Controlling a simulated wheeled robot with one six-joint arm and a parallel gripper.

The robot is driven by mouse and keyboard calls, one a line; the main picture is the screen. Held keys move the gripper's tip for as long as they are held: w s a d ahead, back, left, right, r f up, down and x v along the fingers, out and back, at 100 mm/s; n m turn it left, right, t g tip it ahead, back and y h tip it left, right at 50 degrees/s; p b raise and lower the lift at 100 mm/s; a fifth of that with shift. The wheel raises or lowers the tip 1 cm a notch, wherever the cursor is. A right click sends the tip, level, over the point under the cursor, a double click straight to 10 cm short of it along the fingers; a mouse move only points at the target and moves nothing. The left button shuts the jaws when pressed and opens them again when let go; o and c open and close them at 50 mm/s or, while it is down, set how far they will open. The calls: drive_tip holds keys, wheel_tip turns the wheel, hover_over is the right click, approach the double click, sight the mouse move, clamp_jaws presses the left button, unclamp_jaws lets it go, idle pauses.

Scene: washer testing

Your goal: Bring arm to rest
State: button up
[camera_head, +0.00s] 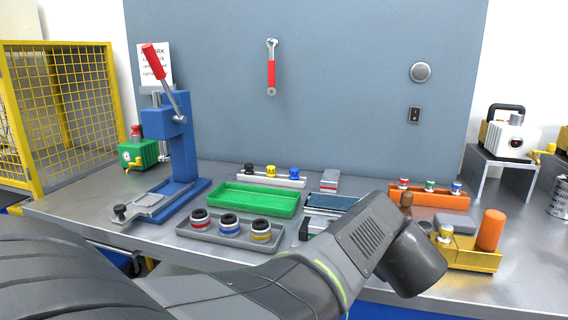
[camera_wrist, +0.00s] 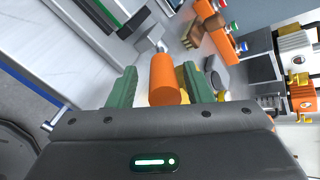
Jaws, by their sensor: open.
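My gripper (camera_wrist: 159,70) shows in the wrist view with its two green fingers apart. An orange cylinder (camera_wrist: 165,80) appears between the fingers in that view, with visible gaps on both sides. In the head view the orange cylinder (camera_head: 490,230) stands upright on a yellow fixture (camera_head: 470,258) at the right front of the bench. My arm (camera_head: 365,245) reaches across the front of the bench in the head view. Its grey wrist end hides part of the bench and most or all of my gripper there.
A blue lever press (camera_head: 180,150) stands at the left. A green tray (camera_head: 255,200), a grey tray (camera_head: 190,232) with capped round parts, and an orange rack (camera_head: 430,196) lie on the metal bench (camera_head: 520,285). A yellow mesh cage (camera_head: 60,110) is at far left. Bare bench shows at front right.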

drive_tip(key=p, duration=0.2)
drive_tip(key=shift+w+r+p, duration=0.2)
drive_tip(key=shift+r+p, duration=0.1)
drive_tip(key=shift+r, duration=0.1)
drive_tip(key=shift+w+d+r+g+p, duration=0.15)
drive_tip(key=shift+g+p, duration=0.45)
drive_tip(key=shift+p, duration=0.6)
drive_tip(key=shift+r+p, duration=0.1)
drive_tip(key=shift+p, duration=0.2)
drive_tip(key=shift+w+p, duration=0.1)
drive_tip(key=shift+p, duration=0.25)
